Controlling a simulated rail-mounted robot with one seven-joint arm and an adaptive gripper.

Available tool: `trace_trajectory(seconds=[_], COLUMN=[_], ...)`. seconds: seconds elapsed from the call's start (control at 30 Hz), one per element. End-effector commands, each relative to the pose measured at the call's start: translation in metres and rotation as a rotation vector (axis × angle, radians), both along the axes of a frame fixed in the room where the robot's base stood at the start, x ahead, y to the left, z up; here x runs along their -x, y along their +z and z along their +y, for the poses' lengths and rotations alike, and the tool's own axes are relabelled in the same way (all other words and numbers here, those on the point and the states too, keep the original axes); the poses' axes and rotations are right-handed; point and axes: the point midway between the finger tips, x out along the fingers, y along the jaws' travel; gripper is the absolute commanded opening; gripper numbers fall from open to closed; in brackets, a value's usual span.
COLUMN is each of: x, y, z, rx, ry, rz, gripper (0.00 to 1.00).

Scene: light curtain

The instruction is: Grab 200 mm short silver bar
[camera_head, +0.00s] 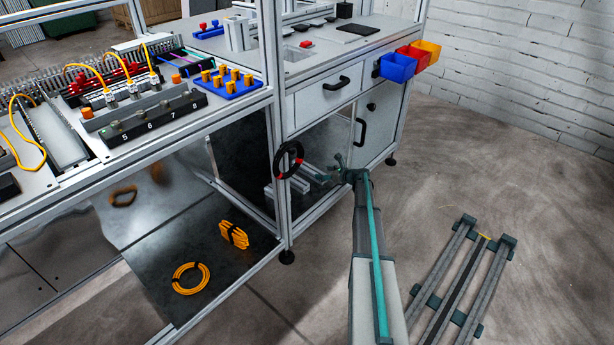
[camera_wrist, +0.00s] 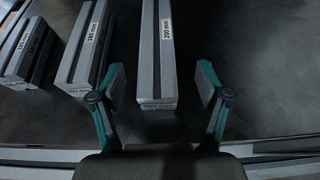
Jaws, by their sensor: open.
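The silver bar labelled 200 mm (camera_wrist: 156,50) lies in the middle of the wrist view, its near end toward me. My gripper (camera_wrist: 161,70) is open and empty. Its two teal-backed fingers appear on either side of the bar's near end, with a gap on both sides. How far above the bar the fingertips are I cannot tell. In the head view my gripper (camera_head: 337,172) reaches into the lower bay of the workbench, beside the silver bars (camera_head: 291,186) on its shelf. The 200 mm bar cannot be told apart there.
A bar labelled 180 mm (camera_wrist: 86,45) and another silver bar (camera_wrist: 27,50) lie to the left. The shelf is clear on the right. A bench post (camera_head: 277,130) and a black and red ring (camera_head: 289,160) are close to my gripper in the head view.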

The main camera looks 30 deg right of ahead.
Motion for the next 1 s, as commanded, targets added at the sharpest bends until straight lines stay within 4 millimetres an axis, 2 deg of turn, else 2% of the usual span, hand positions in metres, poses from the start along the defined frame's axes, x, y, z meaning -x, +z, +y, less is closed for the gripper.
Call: trace_trajectory(seconds=[0.27, 0.6, 0.87, 1.0], x=[-0.019, -0.055, -0.057, -0.057], y=[-0.009, -0.025, -0.024, -0.024], z=[0.008, 0.023, 0.024, 0.024], rx=[0.001, 0.002, 0.001, 0.002], ry=[0.003, 0.004, 0.003, 0.003], rz=[0.0, -0.001, 0.001, 0.0], gripper=[0.76, 0.76, 0.76, 0.54])
